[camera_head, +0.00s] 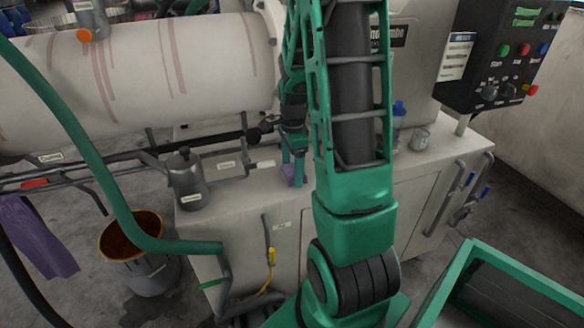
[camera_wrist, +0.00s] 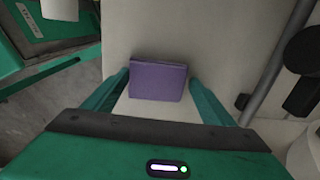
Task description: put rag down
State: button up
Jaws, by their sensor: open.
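The rag is a small folded purple cloth (camera_wrist: 158,80) on the pale machine top, between and just beyond my fingertips in the wrist view. In the head view a bit of the rag (camera_head: 288,174) shows low beside my green fingers, on the machine's pale top (camera_head: 245,190). My gripper (camera_head: 293,165) points down at the rag. In the wrist view my gripper (camera_wrist: 158,88) is open, with a finger on each side of the rag. A gap shows between the rag and at least the right finger; I cannot tell about contact on the left.
A grey metal can (camera_head: 186,180) stands on the ledge to the left. A small grey cup (camera_head: 419,139) stands to the right. A large pale drum (camera_head: 130,80) is behind. A bucket (camera_head: 135,255) and a hanging purple cloth (camera_head: 38,238) are at the lower left.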

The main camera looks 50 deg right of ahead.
aim_at(293, 171)
jog(key=shift+s+a+f, duration=0.1)
jog(key=shift+s+f, duration=0.15)
jog(key=shift+s, duration=0.1)
notch_tip(293, 171, up, 12)
jog(key=s+a+n, duration=0.5)
jog(key=s+n, duration=0.3)
jog(key=s, duration=0.1)
jog(key=s+a+r+n, duration=0.1)
jog(key=s+a+n, duration=0.5)
jog(key=s+n, duration=0.2)
jog(key=shift+s+a+r+n, duration=0.2)
jog(key=shift+s+a+n, duration=0.15)
jog(key=shift+s, duration=0.4)
jog(key=shift+w+f, duration=0.25)
jog(key=shift+w, duration=0.4)
jog(key=shift+o, duration=0.5)
